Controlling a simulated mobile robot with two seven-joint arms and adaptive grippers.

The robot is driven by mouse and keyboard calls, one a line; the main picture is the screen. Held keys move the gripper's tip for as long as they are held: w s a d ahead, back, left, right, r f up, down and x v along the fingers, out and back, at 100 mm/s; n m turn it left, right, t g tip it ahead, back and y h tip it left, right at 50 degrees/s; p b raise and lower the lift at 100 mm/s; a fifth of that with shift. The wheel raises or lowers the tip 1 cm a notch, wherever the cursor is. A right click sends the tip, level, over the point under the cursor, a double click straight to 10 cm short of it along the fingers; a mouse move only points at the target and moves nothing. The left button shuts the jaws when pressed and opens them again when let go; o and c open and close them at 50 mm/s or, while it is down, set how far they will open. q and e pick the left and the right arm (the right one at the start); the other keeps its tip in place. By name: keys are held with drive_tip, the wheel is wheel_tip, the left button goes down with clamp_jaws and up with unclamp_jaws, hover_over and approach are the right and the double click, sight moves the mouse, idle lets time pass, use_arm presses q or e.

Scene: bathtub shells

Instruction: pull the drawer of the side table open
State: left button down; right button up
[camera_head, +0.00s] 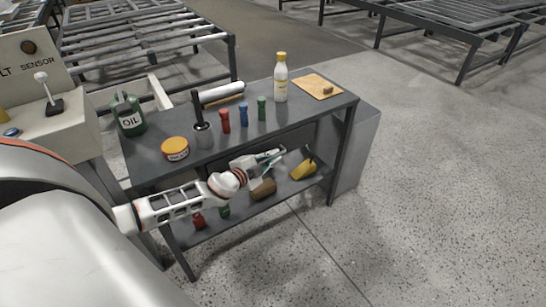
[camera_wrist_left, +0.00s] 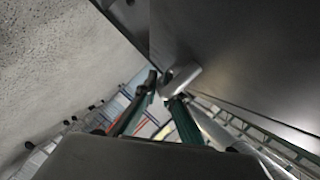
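The side table (camera_head: 205,152) is a dark grey metal bench with a lower shelf, seen in the head view. A dark drawer front (camera_head: 291,140) shows under its top, partly hidden by my left gripper (camera_head: 270,156). In the left wrist view, a rounded grey metal piece, apparently the drawer handle (camera_wrist_left: 182,76), sits at the tip of the right-hand finger. The two green fingers of my left gripper (camera_wrist_left: 162,90) stand apart with a gap between them. I cannot tell whether the finger touches the handle. My right gripper is not in view.
The tabletop holds an oil can (camera_head: 128,114), an orange-lidded tin (camera_head: 175,149), a bottle (camera_head: 281,79), a board (camera_head: 318,86) and small coloured items. The lower shelf holds a yellow object (camera_head: 303,169) and a brown one (camera_head: 263,189).

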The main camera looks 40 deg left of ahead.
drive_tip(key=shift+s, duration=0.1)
use_arm(q)
drive_tip(key=s+d+p, duration=0.1)
drive_tip(key=s+d, duration=0.3)
drive_tip(key=d, duration=0.6)
drive_tip(key=s+d+p, duration=0.1)
drive_tip(key=s+d, duration=0.3)
drive_tip(key=d, duration=0.7)
drive_tip(key=shift+s+d+p, duration=0.15)
drive_tip(key=shift+s+p, duration=0.2)
drive_tip(key=shift+s, duration=0.05)
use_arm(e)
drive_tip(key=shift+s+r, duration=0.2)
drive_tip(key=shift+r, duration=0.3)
use_arm(q)
drive_tip(key=c, duration=2.4)
unclamp_jaws()
drive_tip(key=shift+c, duration=0.2)
drive_tip(key=v, duration=1.2)
